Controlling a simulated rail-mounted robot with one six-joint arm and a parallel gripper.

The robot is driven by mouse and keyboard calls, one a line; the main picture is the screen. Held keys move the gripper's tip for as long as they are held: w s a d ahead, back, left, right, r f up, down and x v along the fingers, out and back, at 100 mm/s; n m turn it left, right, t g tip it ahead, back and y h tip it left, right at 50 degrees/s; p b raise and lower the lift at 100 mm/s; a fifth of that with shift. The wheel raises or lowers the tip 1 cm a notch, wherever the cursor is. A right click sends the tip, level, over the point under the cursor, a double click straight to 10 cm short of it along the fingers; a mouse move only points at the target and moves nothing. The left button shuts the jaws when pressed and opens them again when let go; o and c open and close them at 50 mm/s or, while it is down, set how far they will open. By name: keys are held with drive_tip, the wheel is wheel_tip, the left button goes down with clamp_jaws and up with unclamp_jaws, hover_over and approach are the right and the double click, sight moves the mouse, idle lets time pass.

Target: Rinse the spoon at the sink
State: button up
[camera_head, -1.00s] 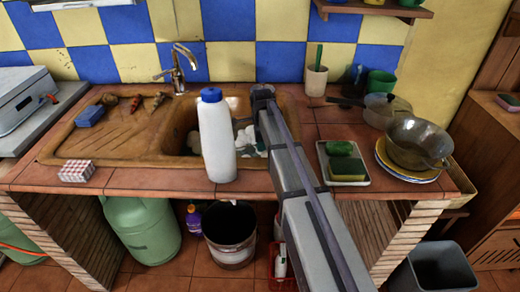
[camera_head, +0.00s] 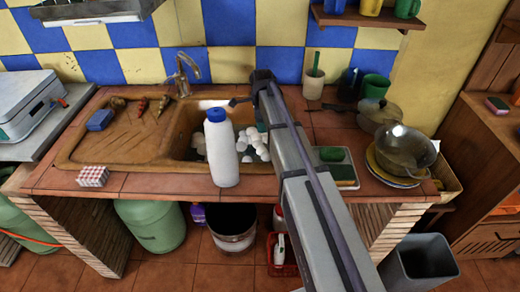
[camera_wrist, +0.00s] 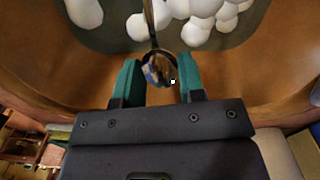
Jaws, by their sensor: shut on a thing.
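The sink (camera_head: 180,140) is a brown stone basin with white foam balls inside and a metal tap (camera_head: 183,72) at its back. My gripper (camera_wrist: 159,78) has teal fingers on either side of a shiny metal spoon (camera_wrist: 157,66), shut on it. The rounded, reflective end lies between the fingers, and a thin stem runs away over the basin. In the head view, my gripper (camera_head: 240,101) is above the basin's back part. A bright, narrow shape to its left, partly behind the white bottle, is probably the spoon. I cannot tell whether water is running.
A white bottle with a blue cap (camera_head: 221,150) stands at the sink's front edge. A blue sponge (camera_head: 100,120) lies on the drainboard. A checkered box (camera_head: 93,176) sits front left.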

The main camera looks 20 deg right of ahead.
drive_tip(key=shift+r+p, duration=2.2)
drive_tip(key=shift+r, duration=0.45)
wheel_tip(320, 180, up, 4)
drive_tip(key=p, duration=0.4)
idle(0.4)
